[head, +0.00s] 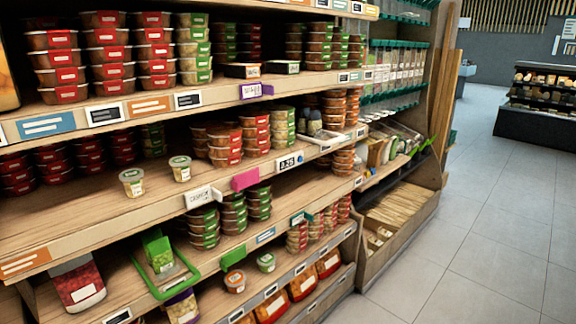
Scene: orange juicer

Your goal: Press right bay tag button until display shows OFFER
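A dark-framed price tag (290,161) is on the front edge of the middle shelf, right of centre. Its display seems to read 3.25, though the characters are small. A small light spot shows at its right end; I cannot tell if it is a button. A white tag (203,196) with unclear lettering sticks out from the same shelf edge, further left. A pink blank tag (245,179) is between these two. Neither of my grippers is in view.
A purple tag (256,90) hangs on the upper shelf edge. Stacked tubs fill the shelves. Grey floor (490,220) is open to the right; a dark display case (540,122) stands far back.

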